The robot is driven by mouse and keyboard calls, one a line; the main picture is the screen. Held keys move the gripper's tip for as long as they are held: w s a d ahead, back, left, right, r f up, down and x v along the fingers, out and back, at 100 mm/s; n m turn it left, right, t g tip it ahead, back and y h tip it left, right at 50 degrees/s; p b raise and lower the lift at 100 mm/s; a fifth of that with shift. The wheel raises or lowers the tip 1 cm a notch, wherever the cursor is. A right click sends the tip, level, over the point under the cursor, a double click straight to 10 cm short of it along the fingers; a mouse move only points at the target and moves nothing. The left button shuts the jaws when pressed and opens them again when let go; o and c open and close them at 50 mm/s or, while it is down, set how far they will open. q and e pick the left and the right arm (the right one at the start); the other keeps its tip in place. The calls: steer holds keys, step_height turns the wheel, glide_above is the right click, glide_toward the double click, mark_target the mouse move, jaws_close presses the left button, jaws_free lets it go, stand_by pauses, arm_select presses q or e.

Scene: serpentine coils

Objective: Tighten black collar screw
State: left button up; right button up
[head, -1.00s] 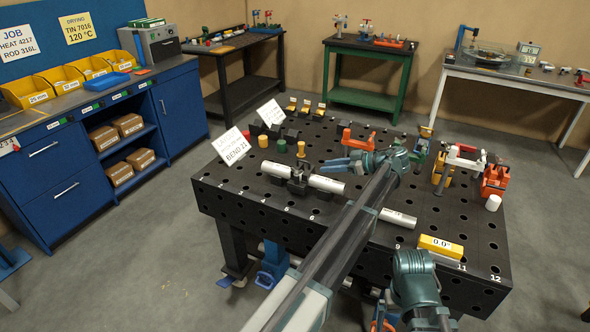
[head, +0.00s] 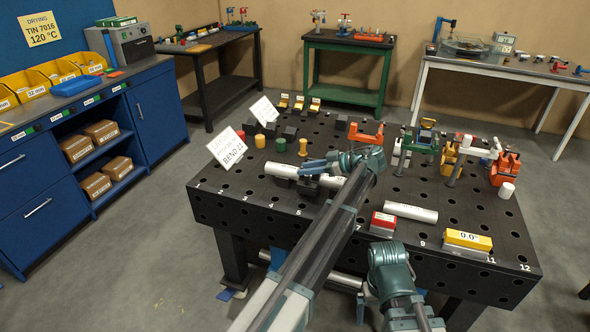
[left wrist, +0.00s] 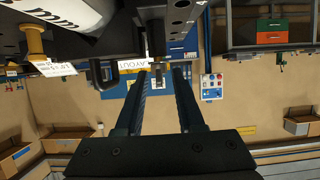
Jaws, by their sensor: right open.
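A silver rod (head: 325,187) lies across black supports near the middle of the table's front part. A dark collar-like block (head: 308,185) sits around or against it; its screw is too small to make out. My left gripper (head: 308,165) reaches in just above and behind the rod. Its two fingers also show in the left wrist view (left wrist: 158,72), apart with nothing between them. A dark fitting and a pale bar show past the fingertips there, upside down. My right gripper (head: 362,303) is low in front of the table edge, mostly hidden by its wrist.
The black perforated table (head: 450,222) carries a loose silver rod (head: 410,212), a red block (head: 382,222), a yellow level showing 0.0° (head: 468,240) and a white "BEND 21" card (head: 227,148). Orange and green clamps (head: 508,165) stand at the right. Yellow and green pegs stand behind the supported rod.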

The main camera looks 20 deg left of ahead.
arm_select(q)
jaws_close()
